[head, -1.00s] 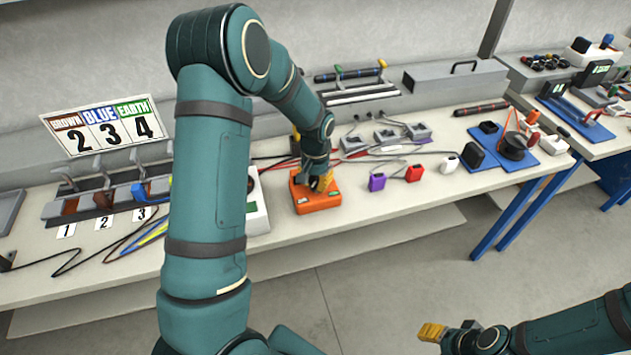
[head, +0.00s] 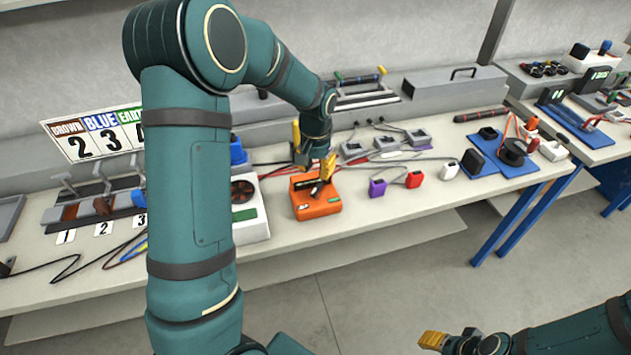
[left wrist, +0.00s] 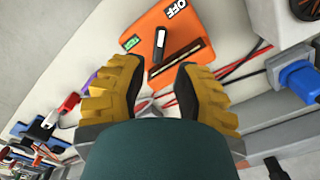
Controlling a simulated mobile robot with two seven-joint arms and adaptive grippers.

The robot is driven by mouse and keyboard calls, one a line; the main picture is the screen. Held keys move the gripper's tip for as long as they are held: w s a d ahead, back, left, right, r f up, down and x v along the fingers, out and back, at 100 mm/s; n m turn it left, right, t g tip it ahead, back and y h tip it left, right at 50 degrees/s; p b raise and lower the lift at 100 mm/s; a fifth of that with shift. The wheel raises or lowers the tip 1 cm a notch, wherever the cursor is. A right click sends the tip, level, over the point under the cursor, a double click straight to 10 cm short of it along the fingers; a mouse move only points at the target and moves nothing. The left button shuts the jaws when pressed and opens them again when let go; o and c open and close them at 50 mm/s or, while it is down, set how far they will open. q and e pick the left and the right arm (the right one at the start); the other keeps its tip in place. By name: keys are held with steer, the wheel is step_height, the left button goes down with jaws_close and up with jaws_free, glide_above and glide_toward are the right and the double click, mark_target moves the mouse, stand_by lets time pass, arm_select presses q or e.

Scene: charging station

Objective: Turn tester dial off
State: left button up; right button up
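The orange tester (head: 316,205) sits on the bench near its front edge. In the left wrist view the tester (left wrist: 192,22) shows a white "OFF" label, a green label and a black dial (left wrist: 160,42) with a pale line. The dial points neither squarely at the OFF label nor clearly at the green one; I cannot tell its setting. My left gripper (head: 313,160) is open above the tester, and its yellow fingertips (left wrist: 150,78) stand apart with nothing between them. My right gripper (head: 455,340) is low at the bottom right, away from the bench; its opening is unclear.
A white device with a fan (head: 252,222) stands left of the tester. Purple (head: 377,187) and red (head: 413,179) connectors lie to its right, with cables behind. A numbered sign (head: 95,133) and wire clamps are at left. The bench front strip is fairly clear.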

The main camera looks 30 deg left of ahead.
mark_target(316, 189)
arm_select(q)
steer(key=shift+r, duration=2.2)
steer(key=shift+f, duration=0.1)
